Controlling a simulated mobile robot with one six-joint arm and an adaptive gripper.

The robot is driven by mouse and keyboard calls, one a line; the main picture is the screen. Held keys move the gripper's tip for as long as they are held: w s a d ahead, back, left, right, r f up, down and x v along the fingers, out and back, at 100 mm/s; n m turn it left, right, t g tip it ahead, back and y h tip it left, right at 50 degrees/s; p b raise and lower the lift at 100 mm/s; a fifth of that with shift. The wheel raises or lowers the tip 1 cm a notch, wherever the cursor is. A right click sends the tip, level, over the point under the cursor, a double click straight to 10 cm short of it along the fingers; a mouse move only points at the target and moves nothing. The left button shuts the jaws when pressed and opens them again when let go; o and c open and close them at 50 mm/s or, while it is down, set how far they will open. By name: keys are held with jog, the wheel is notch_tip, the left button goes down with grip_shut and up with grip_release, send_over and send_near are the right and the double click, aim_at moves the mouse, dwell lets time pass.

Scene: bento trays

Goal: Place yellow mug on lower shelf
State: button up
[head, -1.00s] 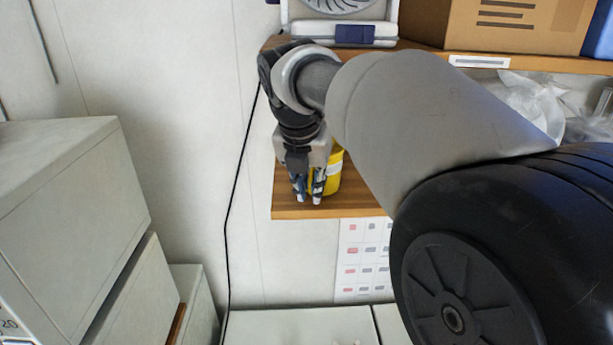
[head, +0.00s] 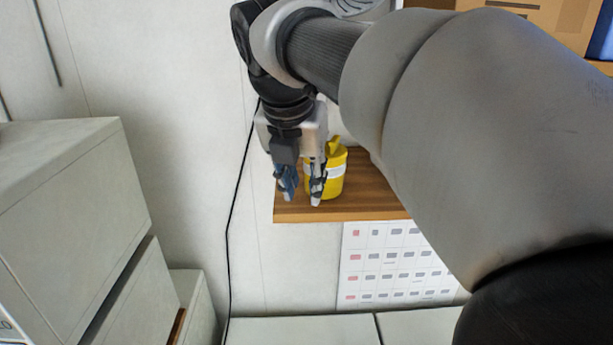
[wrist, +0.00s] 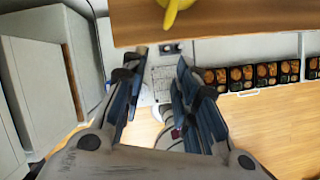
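The yellow mug (head: 334,179) with a white band stands upright on the lower wooden shelf (head: 365,196), near its left end. In the wrist view a yellow piece of the mug (wrist: 172,10) shows at the top edge, over the shelf board (wrist: 215,22). My gripper (head: 302,198) points down in front of the mug and hides part of its left side. In the wrist view my gripper (wrist: 155,60) has its fingers apart with nothing between them.
An upper shelf with a cardboard box (head: 540,12) is above, partly hidden by my arm. A sheet with small marks (head: 390,262) hangs below the lower shelf. Grey cabinets (head: 70,220) stand at the left. Several bento trays (wrist: 262,75) lie at right in the wrist view.

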jog(key=s+a+b, duration=0.2)
jog(key=s, duration=0.5)
jog(key=s+d+f+m, duration=0.7)
jog(key=s+f+m, duration=0.1)
jog(key=m, duration=0.8)
jog(key=s+d+f+m+y, duration=0.1)
jog(key=s+d+f+m, duration=0.6)
jog(key=m, duration=0.9)
notch_tip(320, 180, down, 4)
jog(key=shift+s+d+f, duration=0.1)
jog(key=shift+s+d, duration=0.3)
jog(key=shift+s, duration=0.75)
jog(key=shift+f, duration=0.1)
notch_tip(320, 180, down, 28)
jog(key=b, duration=2.8)
jog(key=shift+f, duration=0.25)
